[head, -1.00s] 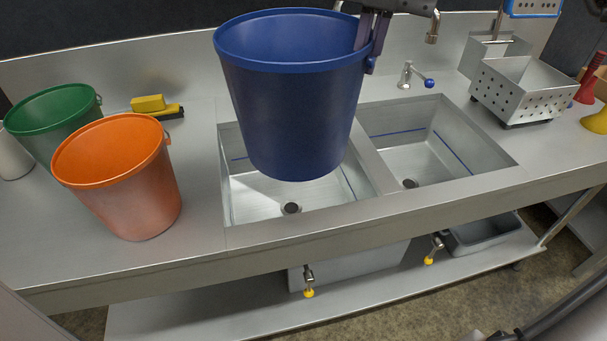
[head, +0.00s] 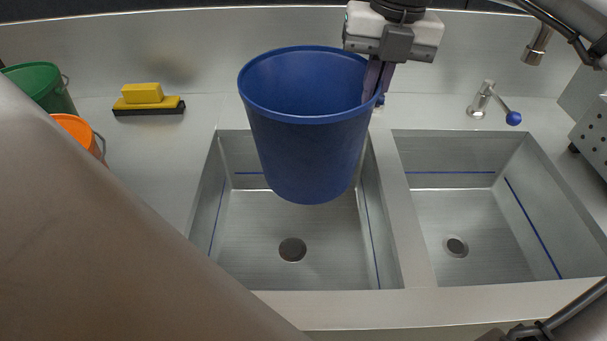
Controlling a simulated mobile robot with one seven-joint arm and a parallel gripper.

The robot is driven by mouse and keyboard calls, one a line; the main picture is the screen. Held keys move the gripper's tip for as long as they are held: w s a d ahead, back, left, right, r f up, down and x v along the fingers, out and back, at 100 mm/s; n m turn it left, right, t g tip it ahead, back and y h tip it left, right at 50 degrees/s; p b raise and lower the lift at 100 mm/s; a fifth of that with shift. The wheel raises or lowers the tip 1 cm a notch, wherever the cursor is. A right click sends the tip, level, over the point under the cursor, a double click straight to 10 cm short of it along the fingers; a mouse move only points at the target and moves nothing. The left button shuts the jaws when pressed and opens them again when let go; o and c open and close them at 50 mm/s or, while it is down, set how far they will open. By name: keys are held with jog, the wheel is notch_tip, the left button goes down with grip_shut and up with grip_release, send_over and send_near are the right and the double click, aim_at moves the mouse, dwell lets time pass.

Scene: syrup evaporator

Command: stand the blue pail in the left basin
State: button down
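The blue pail (head: 305,150) hangs upright in the air over the back part of the left basin (head: 240,245). My gripper (head: 378,80) is shut on the right side of its rim. The pail's bottom appears above the basin floor, and the basin's drain (head: 292,249) shows below and in front of it.
The right basin (head: 450,220) is empty. A tap lever with a blue knob (head: 513,118) stands behind it. At left are a green pail (head: 35,85), an orange pail (head: 80,130) and a yellow sponge on a brush (head: 148,98). A perforated metal box (head: 590,135) is at right.

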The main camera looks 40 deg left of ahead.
jog(key=s+a+f+n+b, duration=0.1)
jog(key=a+f, duration=0.1)
jog(key=f, duration=0.1)
jog(key=s+a+f+n+b, duration=0.1)
jog(key=a+f, duration=0.1)
jog(key=f, duration=0.2)
jog(key=s+a+f+n+b, duration=0.1)
jog(key=a+f, duration=0.1)
jog(key=f, duration=0.1)
jog(key=shift+s+f+n, duration=0.2)
jog(key=shift+f+n, duration=0.1)
notch_tip(320, 180, down, 14)
jog(key=r, duration=0.1)
jog(key=w+f+p, duration=0.1)
jog(key=w+p, duration=0.1)
jog(key=w, duration=0.6)
jog(key=shift+d+f, duration=0.15)
jog(key=shift+f, duration=0.15)
jog(key=shift+f, duration=0.2)
jog(key=c, duration=1.6)
grip_release()
jog(key=shift+c, duration=0.2)
jog(key=shift+r, duration=0.1)
